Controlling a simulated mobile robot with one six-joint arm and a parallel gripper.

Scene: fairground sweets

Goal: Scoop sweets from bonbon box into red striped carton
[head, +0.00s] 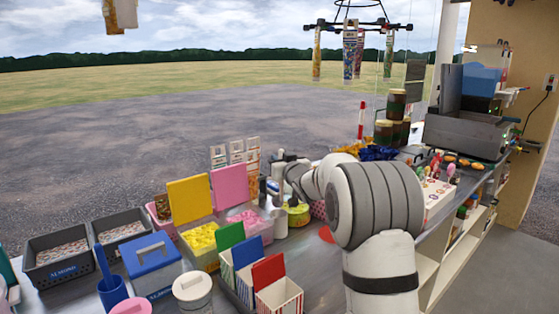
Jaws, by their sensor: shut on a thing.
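The red striped carton (280,297) stands at the front of the counter with its red flap up. It looks empty. Two open boxes of sweets stand behind the cartons: one with yellow sweets (202,237) under a raised yellow lid, one with pink sweets (247,220) under a raised pink lid. I cannot tell which is the bonbon box. My gripper (272,189) is small and partly hidden by my arm, behind and right of the pink sweets. It is shut on a small greyish thing, perhaps a scoop handle; its far end is not clear.
Green (231,238) and blue (248,253) flapped cartons stand beside the red one. Dark crates (55,268), a blue lidded box (152,262) and a blue cup (112,291) fill the left. A rack with hanging tubes (352,26) is overhead.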

